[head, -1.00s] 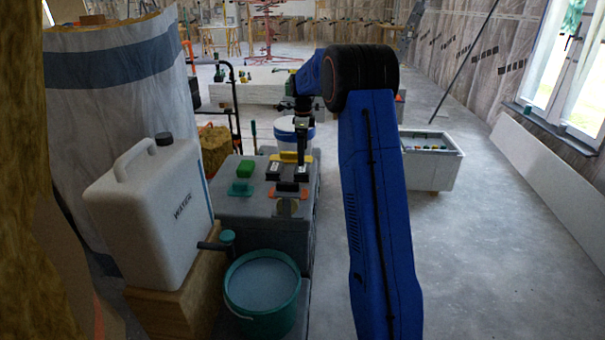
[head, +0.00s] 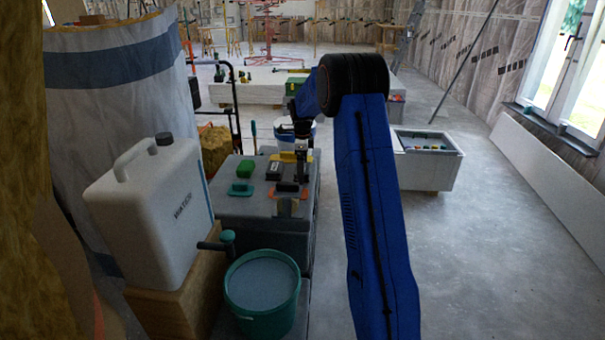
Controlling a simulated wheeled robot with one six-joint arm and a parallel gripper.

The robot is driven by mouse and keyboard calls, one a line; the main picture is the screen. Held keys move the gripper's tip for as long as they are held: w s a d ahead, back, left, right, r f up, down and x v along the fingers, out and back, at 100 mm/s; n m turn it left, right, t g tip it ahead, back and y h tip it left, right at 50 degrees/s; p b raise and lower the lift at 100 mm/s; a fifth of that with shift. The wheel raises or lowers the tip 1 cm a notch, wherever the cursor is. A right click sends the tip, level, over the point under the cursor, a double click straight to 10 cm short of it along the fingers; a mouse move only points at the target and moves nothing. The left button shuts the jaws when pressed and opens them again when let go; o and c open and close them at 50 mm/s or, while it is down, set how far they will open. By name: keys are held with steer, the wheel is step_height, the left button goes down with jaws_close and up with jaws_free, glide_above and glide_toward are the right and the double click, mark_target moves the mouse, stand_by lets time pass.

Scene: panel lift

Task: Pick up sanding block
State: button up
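Several small tools and blocks lie on top of a grey case. A bright green block (head: 245,169) is at the left, with a teal handled tool (head: 241,189) in front of it. A dark block (head: 274,170) lies to their right, and a dark piece with orange edges (head: 288,190) lies nearer me. I cannot tell for sure which is the sanding block. My gripper (head: 302,172) points down at the right side of the case top, by the dark block. It is small and dark here; its fingers and anything between them cannot be made out.
The grey case (head: 240,206) carries the tools. A white water canister (head: 150,215) and a teal bucket (head: 262,290) stand nearer me. A white bucket (head: 283,131) stands behind the case. A pale bin (head: 428,170) stands at the right, with open floor in front of it.

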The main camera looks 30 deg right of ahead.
steer(key=c, duration=1)
step_height(320, 180, up, 10)
steer(key=shift+r, duration=0.1)
